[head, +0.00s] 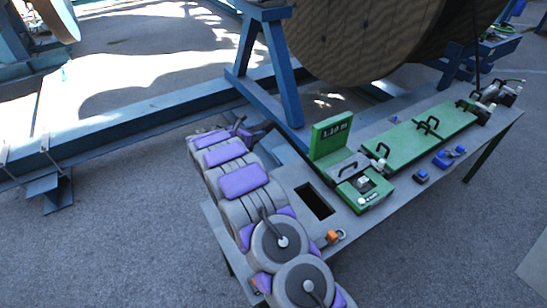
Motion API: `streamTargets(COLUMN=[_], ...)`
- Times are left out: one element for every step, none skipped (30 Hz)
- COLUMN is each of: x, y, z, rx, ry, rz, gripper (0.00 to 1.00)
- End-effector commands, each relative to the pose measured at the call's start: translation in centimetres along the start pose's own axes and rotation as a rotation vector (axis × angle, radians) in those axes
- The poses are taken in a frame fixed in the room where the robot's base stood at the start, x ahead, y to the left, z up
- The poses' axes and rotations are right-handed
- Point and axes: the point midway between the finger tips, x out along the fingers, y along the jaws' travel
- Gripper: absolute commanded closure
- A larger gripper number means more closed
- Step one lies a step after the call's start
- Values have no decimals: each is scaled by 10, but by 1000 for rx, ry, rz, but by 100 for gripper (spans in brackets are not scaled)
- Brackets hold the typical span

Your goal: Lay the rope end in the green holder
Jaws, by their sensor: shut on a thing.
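The green holder (437,130) is a long green bed with black handles on the grey table, right of centre. Its left part has an upright green panel (331,136) with a number display. My gripper (254,131) is a small dark shape at the far end of my grey and purple arm, left of the green panel and apart from it. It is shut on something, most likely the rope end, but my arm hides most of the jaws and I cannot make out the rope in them.
The grey table (393,200) has a rectangular opening (315,201) and an orange part (333,236) near its left end. Small blue devices (449,156) sit at its front edge. A large wooden reel (365,35) on a blue frame (283,75) stands behind.

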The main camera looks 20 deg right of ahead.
Motion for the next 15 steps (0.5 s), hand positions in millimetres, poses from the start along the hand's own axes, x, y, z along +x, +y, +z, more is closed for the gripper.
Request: streamTargets(x=[8,13,19,24,28,33,37,41,45,48,50,53,55,57,59], y=[-6,-9,-14,-18,-23,-29,-33,-37,-42,-46,-50,-56,-59,-62,-66], z=[-9,-15,-21,-27,-34,-42,-48,-54,-61,-66,-70,-77,-82,-86,-90], rx=[9,17,31,38,45,56,64,71,81,89,96,102,106,110,116], ry=[0,0,1,0,0,1,1,2,2,1,0,1,2,2,2], rz=[-35,-54,-80,-101,-123,-150,-168,-185,-208,-224,-240,-259,-272,-283,-294], gripper=[100,100,100,100,100,100,100,100,100,100,100,100,100,100,100])
